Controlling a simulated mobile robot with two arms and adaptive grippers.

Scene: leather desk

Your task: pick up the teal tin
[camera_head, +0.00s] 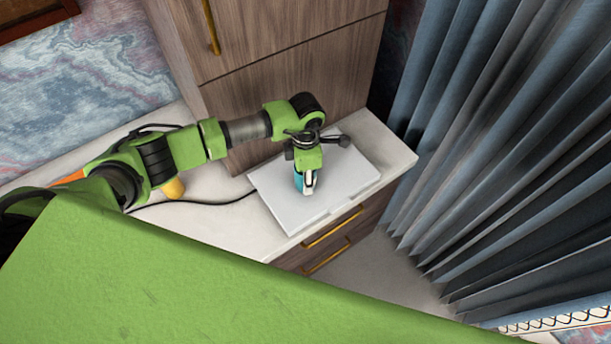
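The teal tin (298,182) shows only as a small teal patch beside the fingers of my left gripper (307,184), above or on a flat white slab. The gripper points down at it from above and hides most of it. The fingers are too small and covered to tell whether they are closed on the tin or only around it. I cannot tell whether the tin touches the slab. My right gripper is not in view.
The flat white slab (343,196), perhaps a closed laptop, lies on a pale desktop (222,222). A black cable (220,202) runs left from it. A yellow object (174,188) stands under my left arm. A wooden cabinet (285,60) rises behind; blue-grey curtains (480,130) hang at right.

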